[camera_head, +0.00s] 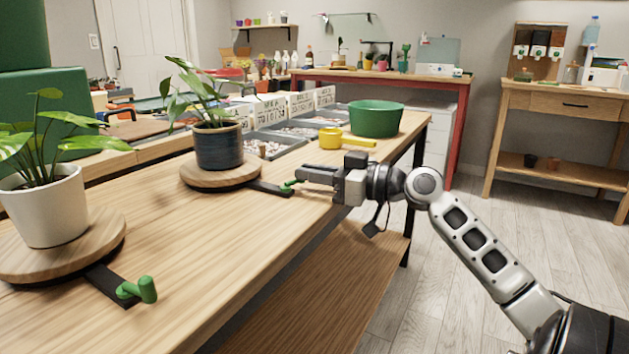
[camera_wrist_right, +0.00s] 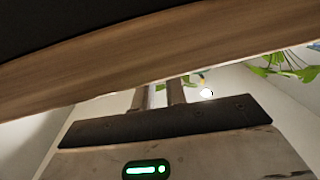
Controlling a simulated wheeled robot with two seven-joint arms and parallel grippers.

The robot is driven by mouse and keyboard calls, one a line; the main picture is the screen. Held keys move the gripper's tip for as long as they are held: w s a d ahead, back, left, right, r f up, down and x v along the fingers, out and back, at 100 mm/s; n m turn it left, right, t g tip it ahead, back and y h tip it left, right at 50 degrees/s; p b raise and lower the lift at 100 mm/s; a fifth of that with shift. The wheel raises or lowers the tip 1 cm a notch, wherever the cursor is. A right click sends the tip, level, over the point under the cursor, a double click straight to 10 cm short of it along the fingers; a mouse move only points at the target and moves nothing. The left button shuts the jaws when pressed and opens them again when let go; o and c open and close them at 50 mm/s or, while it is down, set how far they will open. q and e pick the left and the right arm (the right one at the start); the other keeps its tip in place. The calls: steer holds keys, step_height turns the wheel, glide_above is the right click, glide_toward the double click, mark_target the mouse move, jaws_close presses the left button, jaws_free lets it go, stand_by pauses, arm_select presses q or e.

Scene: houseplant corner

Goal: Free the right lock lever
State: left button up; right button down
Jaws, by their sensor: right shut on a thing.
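The right lock lever (camera_head: 287,186) is green and sits at the end of a dark bar (camera_head: 266,188) that reaches out from the right round wooden turntable (camera_head: 222,178). A plant in a dark blue pot (camera_head: 219,147) stands on that turntable. My right gripper (camera_head: 296,179) is shut on the right lever, and its fingers hide part of it. In the right wrist view, the fingers (camera_wrist_right: 163,95) show with a bit of green near their tips. The left green lever (camera_head: 146,289) stands at the end of its own dark bar, apart from my gripper. My left gripper is not in view.
A white pot (camera_head: 47,207) with a plant stands on the left turntable (camera_head: 108,235). Behind the right turntable are grey trays (camera_head: 268,146), a yellow scoop (camera_head: 331,139) and a green bowl (camera_head: 377,119). The front middle of the wooden table (camera_head: 190,248) is clear.

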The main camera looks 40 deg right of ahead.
steer(key=shift+w+d+f+n+g+y+b, duration=0.15)
steer(key=shift+w+f+n+g+y+b, duration=0.15)
steer(key=shift+f+y+b, duration=0.45)
steer(key=shift+r+n+y+b, duration=0.25)
steer(key=shift+r+n+b, duration=0.15)
steer(key=shift+b, duration=0.2)
steer(key=shift+w+d+r+n+g+y+b, duration=0.1)
steer(key=shift+w+r+n+g+y+b, duration=0.15)
steer(key=shift+g+y, duration=0.2)
steer(key=shift+w+d+r+n+g+y+b, duration=0.1)
steer(key=shift+n+g+y, duration=0.25)
steer(key=shift+y, duration=0.1)
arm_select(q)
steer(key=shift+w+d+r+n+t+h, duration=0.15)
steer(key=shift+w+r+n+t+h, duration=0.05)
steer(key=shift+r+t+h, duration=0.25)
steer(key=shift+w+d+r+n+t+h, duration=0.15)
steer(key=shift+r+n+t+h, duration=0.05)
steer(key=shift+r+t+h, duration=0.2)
arm_select(e)
steer(key=shift+w+n+g+y, duration=0.2)
steer(key=shift+n+g+y, duration=0.5)
steer(key=shift+y, duration=0.2)
steer(key=c, duration=1.4)
jaws_free()
steer(key=shift+c, duration=0.2)
